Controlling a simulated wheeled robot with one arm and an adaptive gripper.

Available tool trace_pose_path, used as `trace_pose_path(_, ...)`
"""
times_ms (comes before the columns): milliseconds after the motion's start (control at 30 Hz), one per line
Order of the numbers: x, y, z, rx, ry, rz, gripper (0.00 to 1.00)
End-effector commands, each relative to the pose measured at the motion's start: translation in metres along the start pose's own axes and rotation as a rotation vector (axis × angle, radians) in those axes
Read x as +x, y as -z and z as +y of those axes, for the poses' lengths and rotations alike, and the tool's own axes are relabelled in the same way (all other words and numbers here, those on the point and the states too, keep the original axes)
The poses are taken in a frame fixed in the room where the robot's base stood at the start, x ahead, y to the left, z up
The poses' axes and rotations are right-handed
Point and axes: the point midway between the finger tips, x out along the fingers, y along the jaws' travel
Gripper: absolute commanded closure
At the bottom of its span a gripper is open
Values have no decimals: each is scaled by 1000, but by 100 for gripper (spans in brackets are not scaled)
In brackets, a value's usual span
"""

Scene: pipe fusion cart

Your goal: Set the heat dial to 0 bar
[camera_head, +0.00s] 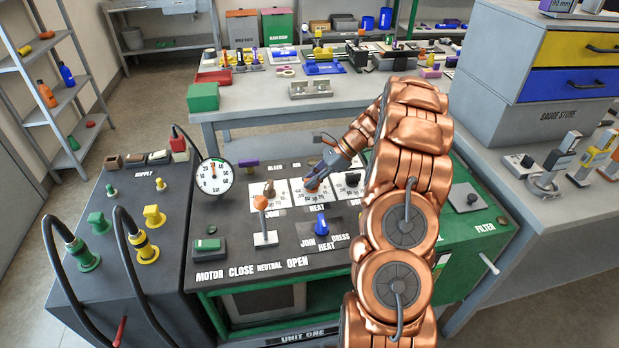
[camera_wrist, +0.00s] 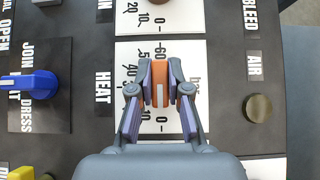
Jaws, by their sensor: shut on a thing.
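The heat dial is a white card (camera_head: 302,197) with a printed number scale and an orange knob. It is the middle card of the row on the dark panel. In the wrist view the knob (camera_wrist: 159,78) shows between my fingers, with a pale mark on it. Numbers on the card (camera_wrist: 128,50) run around the knob, with 60 above and 0 below it. The reading cannot be told for sure. My gripper (camera_head: 312,184) is over this card, and in the wrist view my gripper (camera_wrist: 160,90) is shut on the knob from both sides. My fingers hide part of the scale.
A round gauge (camera_head: 214,176) stands at the panel's left. A lever with an orange ball (camera_head: 262,204) and a blue selector (camera_head: 321,224) stand in front of the dial cards. A round knob (camera_wrist: 258,108) lies to the right in the wrist view.

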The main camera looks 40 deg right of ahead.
Motion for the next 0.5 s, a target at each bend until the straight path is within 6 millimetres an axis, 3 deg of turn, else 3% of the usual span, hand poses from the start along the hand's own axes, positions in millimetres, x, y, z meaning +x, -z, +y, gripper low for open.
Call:
trace_pose_path(400,-1,0,-1,-5,1,1,100)
trace_pose_path(433,-1,0,-1,-5,1,2,80)
trace_pose_path(500,-1,0,-1,-5,1,1,73)
